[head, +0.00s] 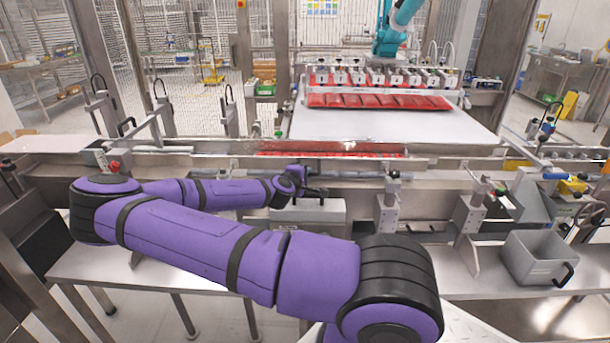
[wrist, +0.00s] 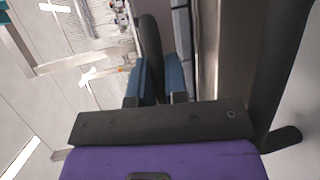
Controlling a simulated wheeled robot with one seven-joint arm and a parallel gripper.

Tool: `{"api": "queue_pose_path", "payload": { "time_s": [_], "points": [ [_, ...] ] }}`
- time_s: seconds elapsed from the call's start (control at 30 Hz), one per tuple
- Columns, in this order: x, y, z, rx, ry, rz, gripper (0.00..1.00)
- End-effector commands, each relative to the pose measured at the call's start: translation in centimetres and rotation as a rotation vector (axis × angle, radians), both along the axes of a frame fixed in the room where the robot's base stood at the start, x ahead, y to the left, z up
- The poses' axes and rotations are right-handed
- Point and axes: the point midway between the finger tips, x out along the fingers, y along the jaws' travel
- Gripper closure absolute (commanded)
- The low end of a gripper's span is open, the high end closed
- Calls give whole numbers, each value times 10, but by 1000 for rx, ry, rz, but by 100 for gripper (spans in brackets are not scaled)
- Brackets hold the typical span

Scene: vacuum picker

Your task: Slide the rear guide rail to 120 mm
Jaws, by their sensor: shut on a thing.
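My gripper (head: 310,191) is in the middle of the head view, beyond the purple arm and just in front of the long metal rails. In the wrist view its blue fingers (wrist: 157,84) are shut around an upright black handle (wrist: 151,45). Long steel guide rails (head: 440,165) run left to right across the machine behind the gripper. I cannot tell for certain which is the rear guide rail or whether the handle belongs to it. No millimetre scale is readable. The handle's lower end is hidden by the gripper.
Red packs (head: 380,101) lie in a row under a suction head on a white belt (head: 400,125). A grey bin (head: 537,258) stands at the right. A clamp post (head: 388,205) stands to the right of my gripper. Clamps with black handles (head: 160,88) stand at the left.

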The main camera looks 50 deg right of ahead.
Motion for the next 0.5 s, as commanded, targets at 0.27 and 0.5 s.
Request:
{"api": "queue_pose_path", "payload": {
  "time_s": [0.27, 0.5],
  "points": [
    [14, -17, 0, -1, 2, 0, 100],
    [15, -17, 1, -1, 1, 2, 65]
  ]
}}
